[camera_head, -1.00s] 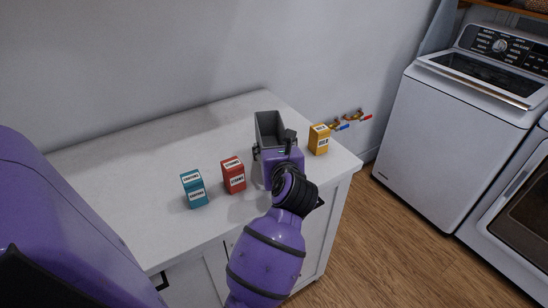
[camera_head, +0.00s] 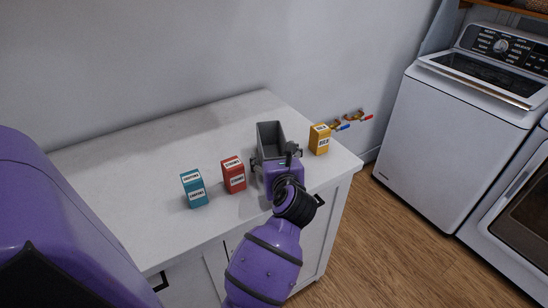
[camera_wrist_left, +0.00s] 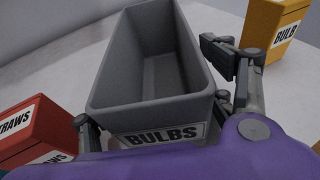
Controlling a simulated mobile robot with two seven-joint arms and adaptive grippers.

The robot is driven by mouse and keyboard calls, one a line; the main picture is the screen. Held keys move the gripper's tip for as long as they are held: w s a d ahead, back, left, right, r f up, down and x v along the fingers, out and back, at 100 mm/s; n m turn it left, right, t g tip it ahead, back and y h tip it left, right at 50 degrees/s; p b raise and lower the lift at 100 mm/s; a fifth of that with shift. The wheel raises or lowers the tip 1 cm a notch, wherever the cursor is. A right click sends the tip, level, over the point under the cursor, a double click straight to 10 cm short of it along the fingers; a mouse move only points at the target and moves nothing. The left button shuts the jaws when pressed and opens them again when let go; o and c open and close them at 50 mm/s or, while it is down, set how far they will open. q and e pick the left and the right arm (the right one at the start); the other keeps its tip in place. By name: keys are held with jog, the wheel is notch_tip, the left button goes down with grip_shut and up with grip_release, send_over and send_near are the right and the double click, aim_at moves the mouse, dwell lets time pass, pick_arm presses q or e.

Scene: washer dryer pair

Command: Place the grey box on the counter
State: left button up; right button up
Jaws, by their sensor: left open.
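The grey box (camera_head: 270,140) is an open-topped, empty bin that sits on the white counter (camera_head: 140,155) near its right end. In the left wrist view the grey box (camera_wrist_left: 150,65) carries a label reading BULBS on its near face. My left gripper (camera_head: 272,163) is at the near end of the box. In the wrist view its open fingers (camera_wrist_left: 160,105) stand on either side of the near end. I cannot tell whether they touch the walls. My right gripper is not in view.
A red box (camera_head: 233,175) and a teal box (camera_head: 194,188) stand left of the grey box. A yellow box (camera_head: 319,139) stands close on its right. A washer (camera_head: 455,130) stands at the right, beyond a floor gap. The counter's back left is clear.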

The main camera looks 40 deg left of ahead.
pick_arm(q)
jog(key=shift+r, duration=0.1)
jog(key=shift+s+d+r, duration=0.1)
jog(key=shift+r, duration=0.05)
jog(key=b+v, duration=0.1)
jog(key=v, duration=0.9)
jog(key=shift+s+d, duration=0.2)
jog(key=shift+s, duration=0.05)
jog(key=shift+s+d+r, duration=0.3)
jog(key=shift+s+d, duration=0.05)
